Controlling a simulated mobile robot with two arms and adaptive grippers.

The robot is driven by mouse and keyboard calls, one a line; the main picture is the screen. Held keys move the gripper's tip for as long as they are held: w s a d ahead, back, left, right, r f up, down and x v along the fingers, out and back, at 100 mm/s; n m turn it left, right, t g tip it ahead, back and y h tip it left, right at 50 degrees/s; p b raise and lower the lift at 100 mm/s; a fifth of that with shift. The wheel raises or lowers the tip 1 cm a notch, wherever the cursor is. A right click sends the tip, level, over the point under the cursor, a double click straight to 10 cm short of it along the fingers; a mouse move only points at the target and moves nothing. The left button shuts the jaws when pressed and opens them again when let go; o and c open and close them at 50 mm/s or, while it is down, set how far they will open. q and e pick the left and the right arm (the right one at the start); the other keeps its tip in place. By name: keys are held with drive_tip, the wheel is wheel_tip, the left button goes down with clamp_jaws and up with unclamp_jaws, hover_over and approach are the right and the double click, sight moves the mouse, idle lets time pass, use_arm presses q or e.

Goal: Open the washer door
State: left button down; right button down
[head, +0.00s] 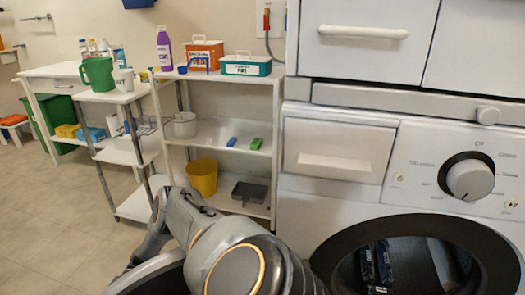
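The white washer (400,190) fills the right side of the head view, with a control panel and a large round knob (470,180). Its round front has a dark ring (345,240), cut off by the bottom edge. Inside the ring I see a dark interior and a dark upright shape (376,262) that I cannot identify. A curved grey rim (150,268) with a dark inside shows at the bottom left, behind my arm; I cannot tell whether it is the washer door. My grey arm rises at the bottom middle, left of the ring. Neither gripper can be made out.
A white shelf unit (218,138) stands left of the washer, holding a purple bottle (164,50), boxes and a yellow bucket (202,177). A lower shelf with a green jug (98,73) and a white table (52,70) stand farther left. Tiled floor (45,225) is clear at left.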

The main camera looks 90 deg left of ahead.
use_arm(q)
drive_tip(key=shift+w+f, duration=0.2)
drive_tip(key=shift+w, duration=0.1)
drive_tip(key=c, duration=1.5)
unclamp_jaws()
drive_tip(key=shift+a, duration=0.1)
drive_tip(key=shift+c, duration=0.2)
drive_tip(key=shift+r, duration=0.1)
drive_tip(key=shift+s, duration=0.1)
drive_tip(key=shift+r, duration=0.1)
